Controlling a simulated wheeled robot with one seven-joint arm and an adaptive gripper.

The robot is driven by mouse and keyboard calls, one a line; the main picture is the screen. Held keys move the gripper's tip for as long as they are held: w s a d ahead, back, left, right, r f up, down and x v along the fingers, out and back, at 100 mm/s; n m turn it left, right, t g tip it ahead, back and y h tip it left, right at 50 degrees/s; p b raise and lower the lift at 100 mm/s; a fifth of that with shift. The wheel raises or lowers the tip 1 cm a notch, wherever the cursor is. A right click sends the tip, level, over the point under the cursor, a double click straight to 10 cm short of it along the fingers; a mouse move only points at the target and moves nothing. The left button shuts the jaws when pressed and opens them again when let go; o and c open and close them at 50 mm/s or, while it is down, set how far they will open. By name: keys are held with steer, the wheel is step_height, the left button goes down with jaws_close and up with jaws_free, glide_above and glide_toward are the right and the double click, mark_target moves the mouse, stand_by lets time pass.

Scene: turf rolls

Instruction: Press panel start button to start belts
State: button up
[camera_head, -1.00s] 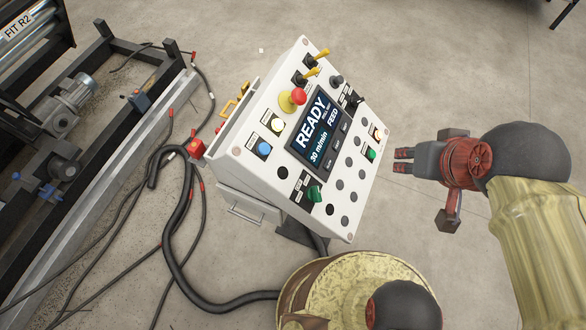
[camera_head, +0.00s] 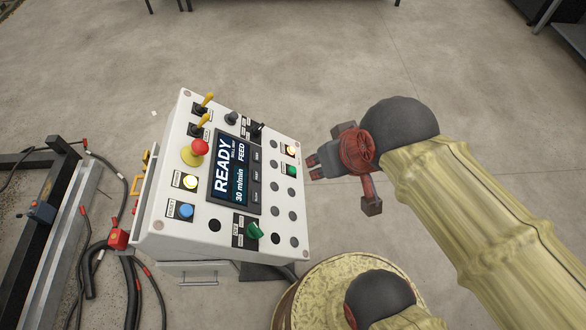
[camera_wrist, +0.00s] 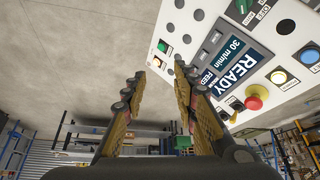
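The white control panel (camera_head: 165,225) stands tilted left of centre in the head view, its screen (camera_head: 236,172) reading READY, 30 m/min, FEED. A green button (camera_head: 291,170) sits near its right edge, below a lit whitish button (camera_head: 290,149). I cannot read which one is labelled start.
Black cables (camera_head: 130,280) lie on the floor at left. Floor behind the panel is clear.

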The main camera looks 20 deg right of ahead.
steer(key=shift+c, duration=0.6)
jaws_close()
stand_by(1.2)
